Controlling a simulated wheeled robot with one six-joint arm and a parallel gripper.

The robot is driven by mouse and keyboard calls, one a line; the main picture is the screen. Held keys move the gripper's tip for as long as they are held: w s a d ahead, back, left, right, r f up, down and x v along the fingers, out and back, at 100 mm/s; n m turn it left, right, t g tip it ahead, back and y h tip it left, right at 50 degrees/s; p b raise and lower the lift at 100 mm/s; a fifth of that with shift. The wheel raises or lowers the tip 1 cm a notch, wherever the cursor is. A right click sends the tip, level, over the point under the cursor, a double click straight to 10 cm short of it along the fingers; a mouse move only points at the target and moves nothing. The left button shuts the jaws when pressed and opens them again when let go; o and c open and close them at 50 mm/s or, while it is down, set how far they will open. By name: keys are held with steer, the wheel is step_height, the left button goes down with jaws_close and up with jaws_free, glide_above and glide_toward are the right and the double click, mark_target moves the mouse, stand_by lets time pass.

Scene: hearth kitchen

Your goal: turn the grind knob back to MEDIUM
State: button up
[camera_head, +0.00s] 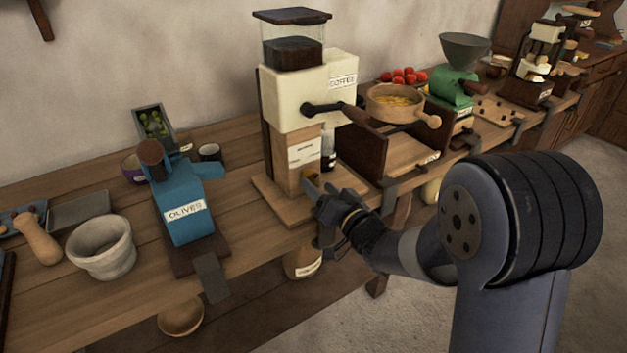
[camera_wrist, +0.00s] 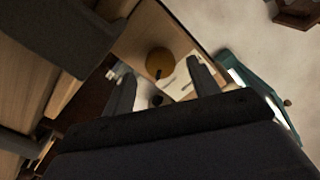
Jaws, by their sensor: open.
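The coffee grinder (camera_head: 308,92) has a cream upper body, a hopper of dark beans and a sign reading COFFEE. White label plates (camera_head: 303,152) sit on its wooden front; their wording is too small to read. The round ochre grind knob (camera_head: 311,173) is low on that front, partly hidden by my gripper. My gripper (camera_head: 323,186) is open right in front of the knob. In the wrist view the knob (camera_wrist: 160,62) shows just beyond and between the open fingers (camera_wrist: 163,84), seemingly not gripped. Its setting cannot be read.
A blue OLIVES press (camera_head: 184,212) and a pale mortar (camera_head: 101,246) stand to the left. The grinder's crank and a wooden bowl (camera_head: 395,104) are to the right, above a dark wooden box.

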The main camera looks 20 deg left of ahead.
mark_target(312, 180)
steer(key=shift+x, duration=1.85)
steer(key=shift+c, duration=0.4)
steer(key=c, duration=0.9)
